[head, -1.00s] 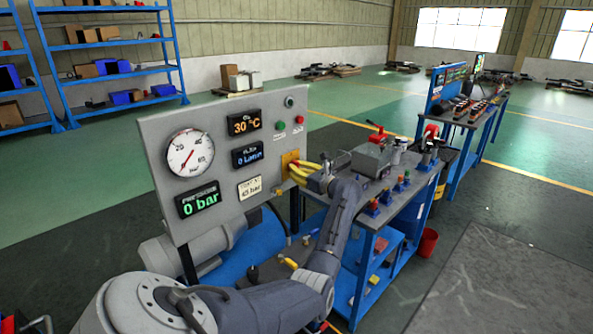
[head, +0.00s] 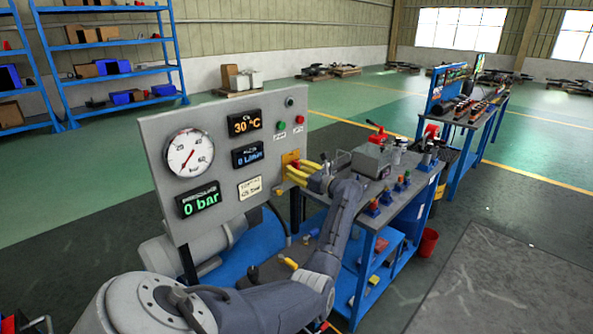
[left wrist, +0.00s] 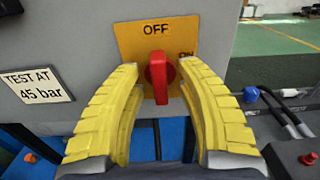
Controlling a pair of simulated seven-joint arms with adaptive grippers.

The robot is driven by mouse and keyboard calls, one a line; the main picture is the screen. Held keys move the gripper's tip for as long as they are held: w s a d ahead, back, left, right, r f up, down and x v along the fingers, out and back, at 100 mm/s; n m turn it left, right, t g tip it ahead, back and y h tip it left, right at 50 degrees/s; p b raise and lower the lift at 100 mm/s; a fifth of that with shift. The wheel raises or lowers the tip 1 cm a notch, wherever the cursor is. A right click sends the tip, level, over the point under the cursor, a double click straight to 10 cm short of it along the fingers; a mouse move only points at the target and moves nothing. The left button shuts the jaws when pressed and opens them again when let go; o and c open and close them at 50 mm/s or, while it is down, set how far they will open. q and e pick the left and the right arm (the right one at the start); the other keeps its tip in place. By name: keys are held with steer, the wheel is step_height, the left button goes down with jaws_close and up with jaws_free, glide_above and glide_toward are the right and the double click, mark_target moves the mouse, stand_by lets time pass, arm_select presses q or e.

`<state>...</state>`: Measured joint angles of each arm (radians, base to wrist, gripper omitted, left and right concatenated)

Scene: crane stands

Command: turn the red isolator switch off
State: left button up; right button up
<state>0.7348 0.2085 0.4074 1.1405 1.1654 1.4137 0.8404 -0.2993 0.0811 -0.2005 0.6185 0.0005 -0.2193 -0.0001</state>
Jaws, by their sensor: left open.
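The red isolator switch (left wrist: 159,76) sits on a yellow plate (left wrist: 133,38) marked OFF at the top and ON at the right. Its handle stands about upright, in line with OFF. In the head view the switch (head: 296,164) shows at the right edge of the grey gauge panel (head: 222,125). My left gripper (left wrist: 158,75) has its yellow fingers open, one on each side of the handle, with a visible gap on both sides. The left gripper also shows in the head view (head: 297,174). My right gripper is not in view.
The panel has a pressure gauge (head: 189,153) and a display reading 0 bar (head: 199,199). A blue bench (head: 412,205) with valves and tools stands close to the right of my left arm. A red bucket (head: 428,242) stands beside it.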

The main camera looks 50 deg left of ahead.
arm_select(q)
steer(key=d, duration=1.1)
steer(key=shift+w+d, duration=0.4)
steer(key=shift+w, duration=0.05)
